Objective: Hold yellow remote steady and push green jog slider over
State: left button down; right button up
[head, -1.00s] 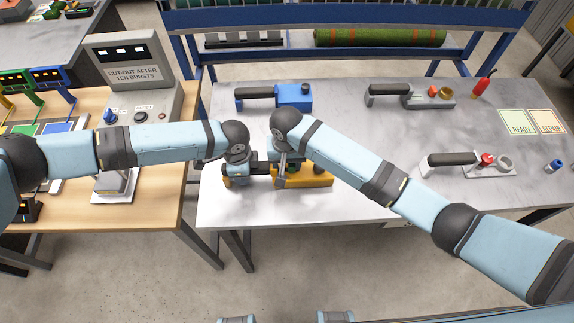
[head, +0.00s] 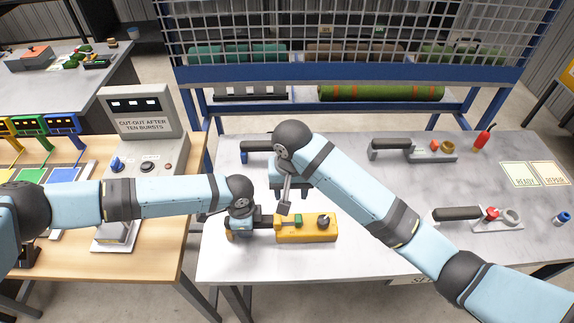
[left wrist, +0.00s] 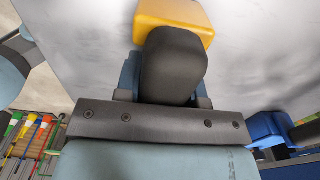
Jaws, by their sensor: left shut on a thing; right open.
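The yellow remote (head: 318,230) lies on the grey table, its dark handle pointing left. The green jog slider (head: 298,220) stands on its top, towards the handle side, with a dark round knob (head: 323,222) to its right. My left gripper (head: 258,222) is shut on the handle. The left wrist view shows the dark handle (left wrist: 175,65) between the fingers and the yellow body (left wrist: 175,14) beyond. My right gripper (head: 290,194) is open, above and behind the remote near the slider. I cannot tell whether it touches the slider; it looks empty.
A blue remote (head: 257,146) lies behind, partly hidden by my right arm. Grey remotes (head: 436,150) (head: 497,219) and a red bottle (head: 483,138) are at right, beside the READY and REPAIR mats (head: 535,174). A cut-out console (head: 140,125) stands on the left wooden table.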

pick_arm(q)
jog(key=shift+s+f, duration=0.1)
jog(key=shift+f, duration=0.05)
jog(key=c, duration=0.6)
grip_release()
jog(key=shift+c, duration=0.2)
